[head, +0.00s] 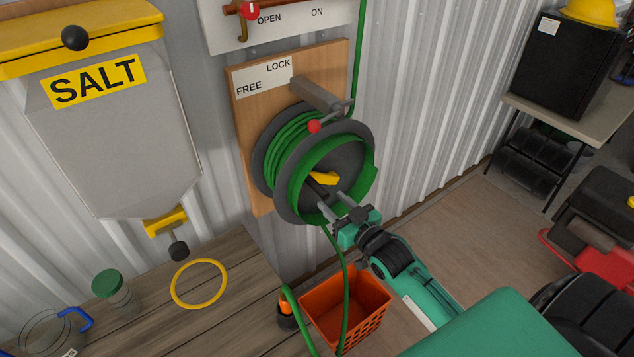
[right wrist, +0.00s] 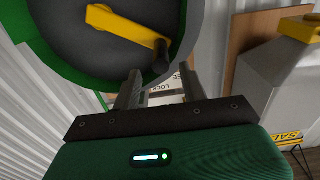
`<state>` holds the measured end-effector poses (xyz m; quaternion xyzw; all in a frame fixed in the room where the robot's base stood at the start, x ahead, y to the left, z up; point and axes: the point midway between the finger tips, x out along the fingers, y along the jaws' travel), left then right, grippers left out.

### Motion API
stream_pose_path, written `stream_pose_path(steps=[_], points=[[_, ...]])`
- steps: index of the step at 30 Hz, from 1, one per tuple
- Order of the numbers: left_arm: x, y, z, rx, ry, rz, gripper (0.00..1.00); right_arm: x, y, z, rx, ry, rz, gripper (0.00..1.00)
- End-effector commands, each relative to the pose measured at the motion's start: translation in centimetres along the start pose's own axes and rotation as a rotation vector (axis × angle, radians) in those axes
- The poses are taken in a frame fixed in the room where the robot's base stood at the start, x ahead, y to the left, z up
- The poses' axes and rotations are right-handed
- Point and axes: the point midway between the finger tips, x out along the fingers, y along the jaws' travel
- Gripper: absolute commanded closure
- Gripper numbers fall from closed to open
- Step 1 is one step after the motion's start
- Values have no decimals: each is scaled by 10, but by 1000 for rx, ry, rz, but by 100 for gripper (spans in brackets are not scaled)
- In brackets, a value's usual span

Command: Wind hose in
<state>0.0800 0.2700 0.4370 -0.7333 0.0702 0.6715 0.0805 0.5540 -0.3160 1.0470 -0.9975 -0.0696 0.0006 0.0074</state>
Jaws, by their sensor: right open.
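The hose reel (head: 282,180) hangs on a wooden board on the wall, with several turns of green hose (head: 290,140) on it. Its yellow crank (head: 323,178) has a dark handle, which also shows in the right wrist view (right wrist: 160,58). My right gripper (head: 333,204) is open at the reel's face. In the right wrist view its fingers (right wrist: 160,80) point at the dark handle, which appears just beyond the tips; I cannot tell whether they touch. Loose hose (head: 346,285) hangs from the reel past an orange basket. My left gripper is out of view.
The orange basket (head: 372,290) stands below the reel, right of a wooden bench (head: 225,285) bearing a yellow ring (head: 199,262) and a green-lidded jar (head: 118,293). A salt dispenser (head: 120,140) hangs at left.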

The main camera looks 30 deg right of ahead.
Motion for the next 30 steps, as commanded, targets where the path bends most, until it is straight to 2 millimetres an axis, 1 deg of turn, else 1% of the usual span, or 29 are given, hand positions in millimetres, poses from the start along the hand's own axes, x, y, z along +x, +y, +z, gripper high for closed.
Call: stream_pose_path(steps=[1, 6, 9, 15, 21, 28, 29, 30], points=[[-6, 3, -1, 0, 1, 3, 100, 10, 0, -3, 1, 1, 0, 57], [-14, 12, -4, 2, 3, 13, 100, 37, 0, -3, 2, 1, 0, 57], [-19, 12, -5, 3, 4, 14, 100, 52, 0, -3, 2, 2, 0, 57], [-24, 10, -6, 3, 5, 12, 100, 73, 0, -1, 2, 0, 0, 57], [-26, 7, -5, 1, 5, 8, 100, 81, 0, 0, 2, 0, 0, 57], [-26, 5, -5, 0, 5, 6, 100, 81, 0, 0, 2, 0, 0, 57], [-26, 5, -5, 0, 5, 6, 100, 81, 0, 0, 2, 0, 0, 61], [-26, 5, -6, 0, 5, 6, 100, 81, 0, 0, 2, 0, 0, 68]])
